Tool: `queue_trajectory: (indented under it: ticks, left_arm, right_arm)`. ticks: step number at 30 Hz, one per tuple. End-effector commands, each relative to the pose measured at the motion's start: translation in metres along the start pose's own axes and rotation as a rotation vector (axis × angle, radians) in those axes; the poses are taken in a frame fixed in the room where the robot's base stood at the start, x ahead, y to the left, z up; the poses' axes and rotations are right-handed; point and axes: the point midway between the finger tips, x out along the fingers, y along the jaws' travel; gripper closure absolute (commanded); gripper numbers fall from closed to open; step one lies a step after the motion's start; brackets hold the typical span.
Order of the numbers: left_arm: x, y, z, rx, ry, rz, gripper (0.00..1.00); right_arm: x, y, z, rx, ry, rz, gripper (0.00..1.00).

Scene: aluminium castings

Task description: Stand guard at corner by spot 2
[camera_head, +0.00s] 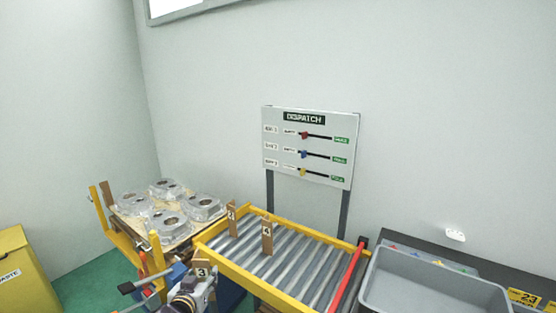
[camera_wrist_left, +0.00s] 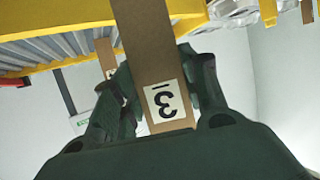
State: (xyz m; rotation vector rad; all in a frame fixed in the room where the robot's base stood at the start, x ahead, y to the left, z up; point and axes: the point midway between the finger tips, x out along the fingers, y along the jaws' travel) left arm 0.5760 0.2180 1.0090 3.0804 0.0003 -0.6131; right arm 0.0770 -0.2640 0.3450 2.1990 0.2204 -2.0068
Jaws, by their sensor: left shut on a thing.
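My left gripper (camera_head: 190,292) is shut on a brown corner guard (camera_head: 203,267) with a white label reading 3. In the left wrist view the guard (camera_wrist_left: 148,45) stands between my gripper's two dark fingers (camera_wrist_left: 152,100). The guard is beside the near left end of the roller conveyor. Several silver castings (camera_head: 168,188) sit on a wooden pallet (camera_head: 142,226) at the left, beyond my gripper. I cannot make out a spot 2 mark or which corner it belongs to. My right gripper is not in view.
Two more brown labelled guards (camera_head: 267,238) (camera_head: 232,221) stand upright at the roller conveyor (camera_head: 290,262). Yellow posts (camera_head: 108,202) stand by the pallet. A grey tray (camera_head: 430,285) is at the right. A dispatch board (camera_head: 310,147) stands behind. A yellow waste bin (camera_head: 25,270) is far left.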

Motion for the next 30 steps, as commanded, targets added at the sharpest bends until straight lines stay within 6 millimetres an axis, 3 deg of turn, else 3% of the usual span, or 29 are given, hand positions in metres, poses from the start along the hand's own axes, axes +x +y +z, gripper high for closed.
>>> queue_trajectory:
  ticks: [6,11,30]
  left_arm:
    - [-0.004,0.0,0.033,0.0,-0.004,-0.001,0.8]
    - [-0.006,0.0,0.046,0.001,-0.002,-0.001,0.8]
    - [-0.007,0.002,0.045,0.004,0.002,0.008,0.8]
  right_arm:
    - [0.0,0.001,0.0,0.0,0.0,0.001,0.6]
    - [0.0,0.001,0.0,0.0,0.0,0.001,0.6]
    - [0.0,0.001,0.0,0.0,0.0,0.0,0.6]
